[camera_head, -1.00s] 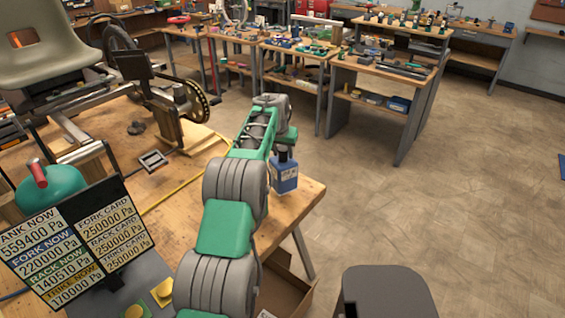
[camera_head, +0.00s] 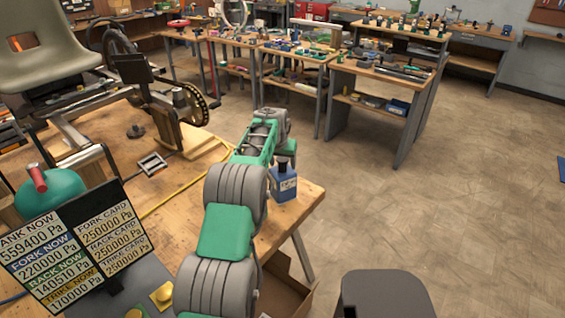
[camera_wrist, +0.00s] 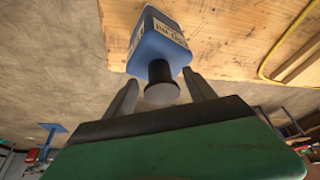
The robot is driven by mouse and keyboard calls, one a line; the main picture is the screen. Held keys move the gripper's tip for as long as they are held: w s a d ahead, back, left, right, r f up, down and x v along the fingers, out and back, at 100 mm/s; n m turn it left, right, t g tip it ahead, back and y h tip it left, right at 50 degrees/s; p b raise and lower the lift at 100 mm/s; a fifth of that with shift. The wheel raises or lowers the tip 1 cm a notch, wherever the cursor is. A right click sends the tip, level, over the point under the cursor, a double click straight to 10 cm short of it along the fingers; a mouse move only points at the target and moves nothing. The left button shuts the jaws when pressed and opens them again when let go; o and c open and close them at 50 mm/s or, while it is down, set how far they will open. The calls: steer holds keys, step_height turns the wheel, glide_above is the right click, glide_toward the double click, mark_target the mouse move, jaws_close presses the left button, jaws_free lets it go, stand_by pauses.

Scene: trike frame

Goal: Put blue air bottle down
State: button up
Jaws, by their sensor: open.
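The blue air bottle (camera_head: 284,185) has a dark cap and a white label. It appears to stand upright on the wooden workbench (camera_head: 308,198), near its right corner. In the wrist view the bottle (camera_wrist: 158,42) has its cap towards me and lies close to the bench edge. My gripper (camera_wrist: 162,92) is open, with one finger on each side of the cap and gaps visible. In the head view my arm partly hides the gripper and the bottle's left side, so finger contact cannot be seen there.
A yellow hose (camera_head: 178,192) runs along the bench left of the bottle. A pressure display board (camera_head: 75,245) and a green tank (camera_head: 50,192) stand at the left. The trike frame's chainring (camera_head: 192,104) is behind. Open floor lies to the right.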

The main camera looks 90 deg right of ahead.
steer(key=b+v, duration=0.2)
steer(key=v, duration=1)
steer(key=shift+r, duration=0.1)
steer(key=shift+o, duration=0.2)
stand_by(1.6)
